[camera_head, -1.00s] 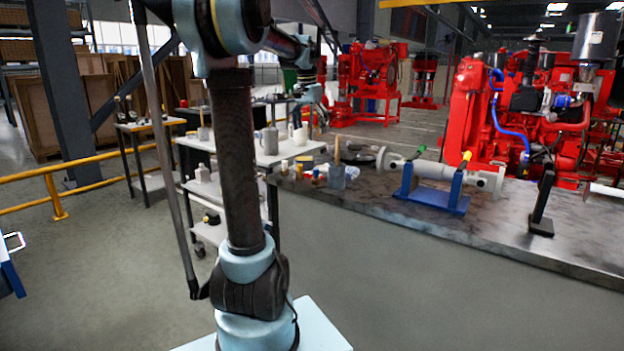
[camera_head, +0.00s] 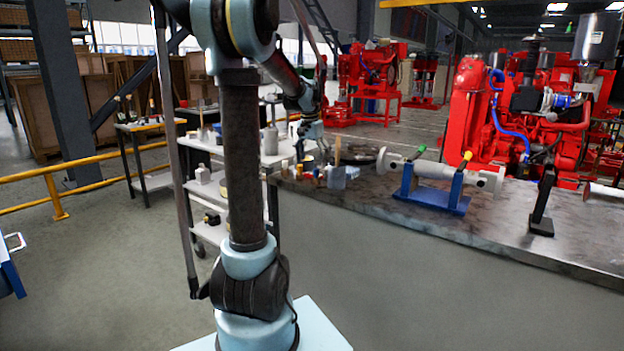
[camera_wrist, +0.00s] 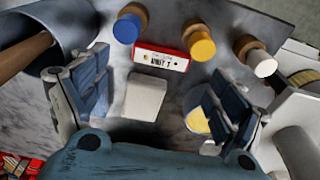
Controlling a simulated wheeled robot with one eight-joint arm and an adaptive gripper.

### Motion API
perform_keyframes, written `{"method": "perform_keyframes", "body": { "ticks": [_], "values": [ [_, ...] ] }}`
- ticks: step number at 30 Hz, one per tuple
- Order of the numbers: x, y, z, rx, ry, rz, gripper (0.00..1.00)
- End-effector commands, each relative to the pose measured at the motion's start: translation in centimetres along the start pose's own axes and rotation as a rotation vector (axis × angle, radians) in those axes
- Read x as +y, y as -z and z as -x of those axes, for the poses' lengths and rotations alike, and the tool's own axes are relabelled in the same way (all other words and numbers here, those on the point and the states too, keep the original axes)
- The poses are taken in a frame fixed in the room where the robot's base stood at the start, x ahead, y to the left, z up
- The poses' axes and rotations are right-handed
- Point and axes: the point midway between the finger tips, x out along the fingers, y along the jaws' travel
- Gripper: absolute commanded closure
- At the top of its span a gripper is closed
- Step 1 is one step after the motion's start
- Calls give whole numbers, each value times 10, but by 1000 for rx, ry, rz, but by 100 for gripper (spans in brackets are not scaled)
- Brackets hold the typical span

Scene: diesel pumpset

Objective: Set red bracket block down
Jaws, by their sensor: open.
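A small red block with a white label (camera_wrist: 161,59) lies on the marbled grey bench top in the wrist view. A pale grey block (camera_wrist: 145,97) is just on its near side; I cannot tell whether the two are joined. My gripper (camera_wrist: 158,72) is open, with one finger left and one right of these blocks, and a visible gap on both sides. In the head view my gripper (camera_head: 312,143) hangs over the left end of the bench (camera_head: 400,215); the red block cannot be made out there.
A grey cup (camera_wrist: 62,22) with a wooden handle stands by the left finger. Blue, yellow and white-ended pegs (camera_wrist: 201,45) lie beyond the block. A yellow-and-white round thing (camera_wrist: 197,121) is beside the right finger. A grey pipe on a blue stand (camera_head: 432,185) is farther right on the bench.

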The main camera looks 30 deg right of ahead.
Motion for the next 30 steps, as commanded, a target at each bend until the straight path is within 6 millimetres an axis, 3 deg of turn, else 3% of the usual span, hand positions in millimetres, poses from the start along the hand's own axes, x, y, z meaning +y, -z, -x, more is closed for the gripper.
{"method": "perform_keyframes", "body": {
  "ticks": [9, 19, 26, 30],
  "values": [
    [-3, 0, -40, 0, 0, 0, 12],
    [-3, -1, -46, 0, 0, 0, 12],
    [-3, -1, -46, 0, 0, 0, 62],
    [-3, -1, -46, 0, 0, 0, 67]
  ]
}}
